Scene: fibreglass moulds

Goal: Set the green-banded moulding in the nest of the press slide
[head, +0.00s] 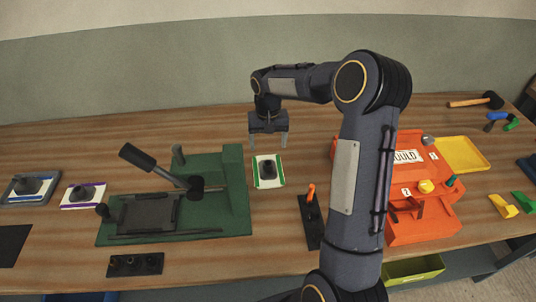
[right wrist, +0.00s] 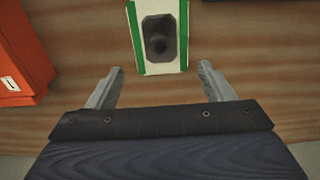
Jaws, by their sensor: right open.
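The green-banded moulding (head: 268,169) lies on the bench just right of the green press. It is a white plate with green side edges and a dark raised block in the middle. In the right wrist view the moulding (right wrist: 158,38) lies beyond the fingertips, roughly centred between them. My right gripper (head: 269,142) is open and empty above the far side of the moulding; its two fingers also show in the right wrist view (right wrist: 160,72). The press slide (head: 148,213) is a dark framed plate on the left part of the press; its nest looks empty. My left gripper is not in view.
The green press (head: 235,195) has a long dark lever (head: 150,164) slanting up left. A purple-banded moulding (head: 70,195) and a blue-edged tray (head: 17,200) with a dark block lie at left. A black stand with an orange-tipped tool (head: 311,215) and an orange machine (head: 425,225) are at right.

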